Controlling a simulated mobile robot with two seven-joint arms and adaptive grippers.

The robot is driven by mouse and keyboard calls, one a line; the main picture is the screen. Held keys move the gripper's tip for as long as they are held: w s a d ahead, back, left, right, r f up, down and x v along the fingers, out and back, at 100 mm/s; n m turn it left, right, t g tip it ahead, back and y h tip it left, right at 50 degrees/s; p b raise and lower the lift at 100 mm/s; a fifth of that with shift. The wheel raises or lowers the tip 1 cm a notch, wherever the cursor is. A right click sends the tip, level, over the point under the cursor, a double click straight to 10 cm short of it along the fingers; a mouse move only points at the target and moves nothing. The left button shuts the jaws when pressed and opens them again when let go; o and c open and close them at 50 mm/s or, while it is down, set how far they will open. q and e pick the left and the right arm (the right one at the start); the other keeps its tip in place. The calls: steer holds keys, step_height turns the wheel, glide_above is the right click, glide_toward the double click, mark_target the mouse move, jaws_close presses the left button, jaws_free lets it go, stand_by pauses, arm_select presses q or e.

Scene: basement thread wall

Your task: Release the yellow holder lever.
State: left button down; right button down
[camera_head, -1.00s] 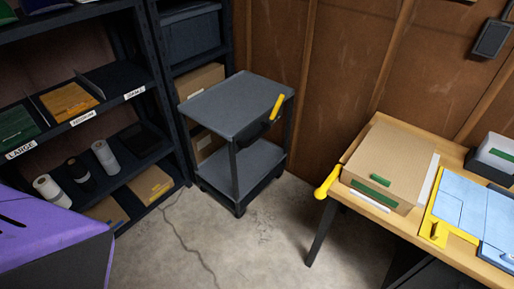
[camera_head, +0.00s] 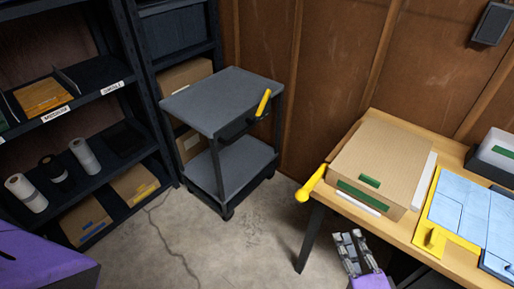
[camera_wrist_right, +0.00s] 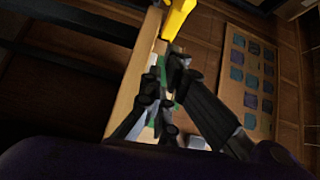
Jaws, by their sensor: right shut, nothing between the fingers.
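A yellow lever (camera_head: 311,184) with a rounded end sticks out from the left edge of the wooden table, beside a cardboard box. A yellow part (camera_wrist_right: 178,18), seemingly this lever, shows at the top of the right wrist view. My right gripper (camera_head: 351,238) is below and right of the lever in the head view, in front of the table edge. It is shut and empty, apart from the lever. In the right wrist view its fingers (camera_wrist_right: 166,72) point toward the yellow part. My left gripper is out of view; only my purple arm shows at lower left.
The table (camera_head: 385,221) holds the cardboard box (camera_head: 385,160), a blue board (camera_head: 460,205) with yellow clamp parts, and a grey bin (camera_head: 495,153). A grey cart (camera_head: 225,98) with a yellow handle (camera_head: 263,103) stands behind. Shelves (camera_head: 85,100) line the left.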

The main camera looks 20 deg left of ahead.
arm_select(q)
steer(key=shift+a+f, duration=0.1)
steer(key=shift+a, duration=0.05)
arm_select(e)
steer(key=shift+r+m, duration=0.35)
steer(key=shift+m, duration=0.35)
steer(key=p, duration=0.1)
glide_toward(314, 180)
steer(key=w+d, duration=0.1)
steer(key=d+f, duration=0.1)
steer(key=w+d+f, duration=0.1)
steer(key=d, duration=0.1)
steer(key=shift+w, duration=0.3)
steer(key=a, duration=0.1)
steer(key=w+a, duration=0.1)
steer(key=a, duration=0.1)
steer(key=shift+w+p, duration=0.25)
steer(key=shift+p, duration=0.1)
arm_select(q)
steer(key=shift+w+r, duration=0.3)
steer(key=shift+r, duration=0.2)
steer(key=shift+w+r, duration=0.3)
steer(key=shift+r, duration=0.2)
arm_select(e)
steer(key=shift+w+a+f, duration=0.1)
steer(key=shift+a+f, duration=0.05)
steer(key=shift+a, duration=0.35)
steer(key=shift+a, duration=0.1)
